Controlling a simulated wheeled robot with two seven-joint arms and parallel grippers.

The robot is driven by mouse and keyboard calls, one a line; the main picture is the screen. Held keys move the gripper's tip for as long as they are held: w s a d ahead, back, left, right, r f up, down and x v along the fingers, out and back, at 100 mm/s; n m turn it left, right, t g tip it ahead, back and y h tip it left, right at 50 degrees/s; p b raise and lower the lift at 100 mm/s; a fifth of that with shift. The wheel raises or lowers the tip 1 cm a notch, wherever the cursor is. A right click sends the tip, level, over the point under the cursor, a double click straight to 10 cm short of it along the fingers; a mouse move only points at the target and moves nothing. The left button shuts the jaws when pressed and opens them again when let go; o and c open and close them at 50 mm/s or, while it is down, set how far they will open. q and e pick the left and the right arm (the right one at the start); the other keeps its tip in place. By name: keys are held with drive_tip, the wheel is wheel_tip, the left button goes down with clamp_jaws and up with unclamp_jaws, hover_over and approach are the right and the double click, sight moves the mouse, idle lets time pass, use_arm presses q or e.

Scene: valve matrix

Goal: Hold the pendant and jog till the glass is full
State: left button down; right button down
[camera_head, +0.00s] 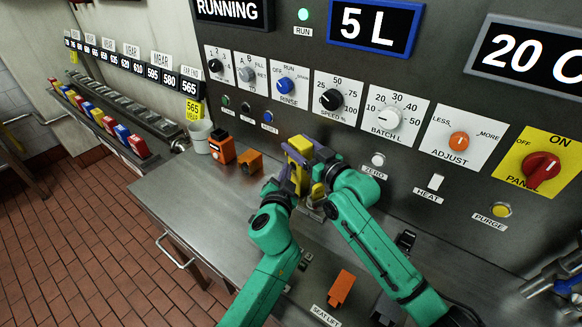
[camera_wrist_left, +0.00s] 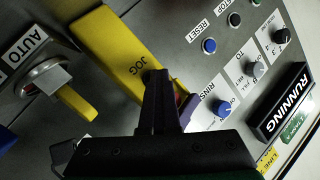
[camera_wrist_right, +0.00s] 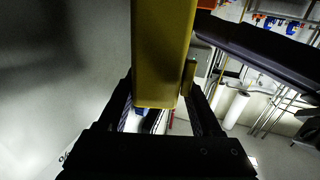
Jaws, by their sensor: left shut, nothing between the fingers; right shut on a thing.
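The yellow pendant (camera_head: 299,147) stands in front of the dark panel. Its face marked JOG (camera_wrist_left: 128,62) fills the upper middle of the left wrist view. My right gripper (camera_head: 317,160) is shut on the pendant; the yellow body also sits between its fingers in the right wrist view (camera_wrist_right: 163,55). My left gripper (camera_head: 287,174) is shut and empty. Its fingertips (camera_wrist_left: 157,75) are at the pendant's face, just beside the JOG lettering; I cannot tell whether they touch. A white cup (camera_head: 200,136) stands at the counter's left; no clear glass can be made out.
The panel displays read RUNNING (camera_head: 229,11), 5 L (camera_head: 369,25) and 20 C (camera_head: 522,52). Orange blocks (camera_head: 222,147) stand near the cup, and an orange switch (camera_head: 341,287) is at the front by SEAT LIFT. The steel counter (camera_head: 190,195) is clear at the left.

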idle(0.5)
use_arm(q)
drive_tip(key=shift+s+a, duration=0.55)
drive_tip(key=shift+a, duration=0.15)
drive_tip(key=shift+s+a, duration=0.8)
drive_tip(key=shift+a, duration=0.2)
drive_tip(key=shift+s+a, duration=0.8)
drive_tip(key=shift+a, duration=0.15)
idle(1.6)
drive_tip(key=s+a, duration=0.2)
drive_tip(key=a, duration=0.1)
drive_tip(key=shift+s, duration=0.15)
drive_tip(key=shift+d, duration=0.1)
drive_tip(key=w+d, duration=0.5)
drive_tip(key=d, duration=0.1)
drive_tip(key=shift+w+d, duration=0.3)
drive_tip(key=shift+d, duration=0.1)
